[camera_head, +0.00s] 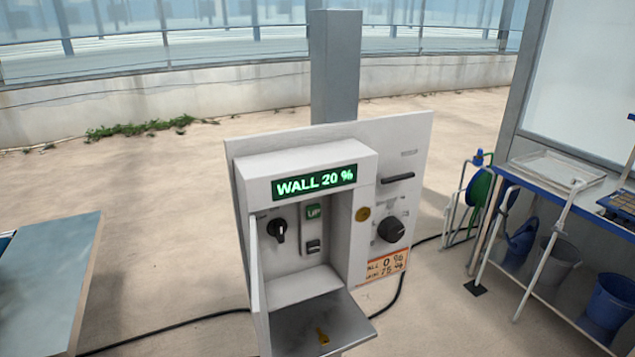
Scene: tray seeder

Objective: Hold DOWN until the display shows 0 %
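A grey-white control box (305,160) stands on a panel fixed to a post. Its display (314,181) reads "WALL 20 %" in green. Inside the open recess is a green button marked UP (313,211). Below it is a dark button (314,246), whose label is too small to read. A black rotary knob (279,231) is on the left inside the recess. An orange handwritten note (386,266) on the panel seems to read "WALL 0 %" with a second line below. Neither gripper is in view.
The box's flap (322,325) hangs open at the front with a small yellow key-like item on it. A larger black knob (391,230) and a slot handle (398,178) are on the panel. A table (50,280) is at left, a bench (565,195) with buckets at right.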

